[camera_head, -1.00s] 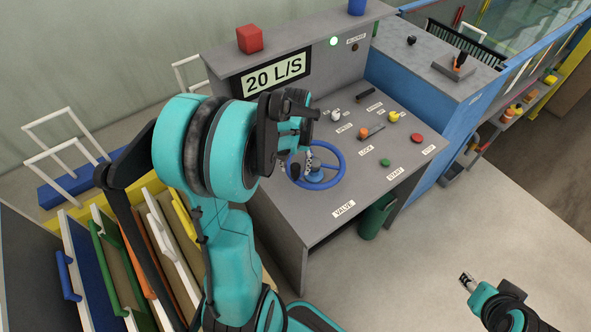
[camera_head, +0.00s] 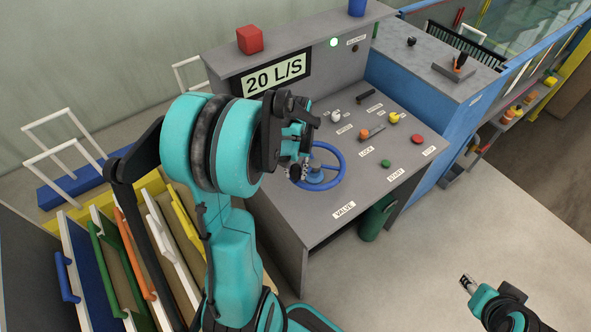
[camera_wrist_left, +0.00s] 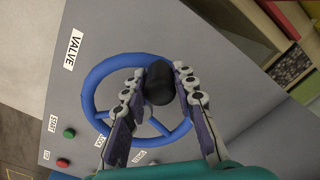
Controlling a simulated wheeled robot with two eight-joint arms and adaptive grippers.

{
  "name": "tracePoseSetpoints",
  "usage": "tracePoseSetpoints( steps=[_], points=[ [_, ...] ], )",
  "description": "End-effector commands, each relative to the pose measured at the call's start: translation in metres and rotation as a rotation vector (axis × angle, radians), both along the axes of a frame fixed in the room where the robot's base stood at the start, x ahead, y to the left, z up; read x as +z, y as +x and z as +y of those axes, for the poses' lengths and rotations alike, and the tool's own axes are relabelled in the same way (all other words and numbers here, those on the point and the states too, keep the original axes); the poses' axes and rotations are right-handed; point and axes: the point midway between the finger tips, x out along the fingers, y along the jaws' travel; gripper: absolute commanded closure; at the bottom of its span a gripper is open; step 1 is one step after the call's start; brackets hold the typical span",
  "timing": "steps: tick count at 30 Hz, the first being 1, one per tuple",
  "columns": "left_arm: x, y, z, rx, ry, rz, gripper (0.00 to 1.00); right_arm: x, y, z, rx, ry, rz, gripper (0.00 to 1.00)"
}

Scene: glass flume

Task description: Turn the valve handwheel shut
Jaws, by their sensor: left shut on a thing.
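The blue valve handwheel (camera_head: 337,172) stands on the grey sloped panel, behind the VALVE label (camera_head: 344,210). It has a black knob on its rim. In the left wrist view the wheel (camera_wrist_left: 86,98) shows with its spokes, and the black knob (camera_wrist_left: 159,85) sits between the fingers. My left gripper (camera_head: 298,170) is shut on the knob at the wheel's left side; the arm partly hides this in the head view. My right gripper (camera_head: 467,283) is at the lower right, far from the wheel, above the floor; its jaws are too small to judge.
The display (camera_head: 276,73) reads 20 L/S.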

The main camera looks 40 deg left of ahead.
Motion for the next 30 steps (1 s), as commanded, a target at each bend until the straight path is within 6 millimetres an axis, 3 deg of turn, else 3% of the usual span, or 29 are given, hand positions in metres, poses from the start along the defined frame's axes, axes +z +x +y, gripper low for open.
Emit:
tracePoseSetpoints(
  steps=[11,30],
  points=[
    [-0.001,0.0,-0.021,0.212,-0.001,0.001,1.0,-0.005,0.0,0.0,0.0,0.0,0.0,0.6],
    [-0.001,0.025,-0.073,0.816,-0.001,0.001,1.0,-0.016,0.0,0.0,0.0,0.0,0.0,0.6]
  ],
)
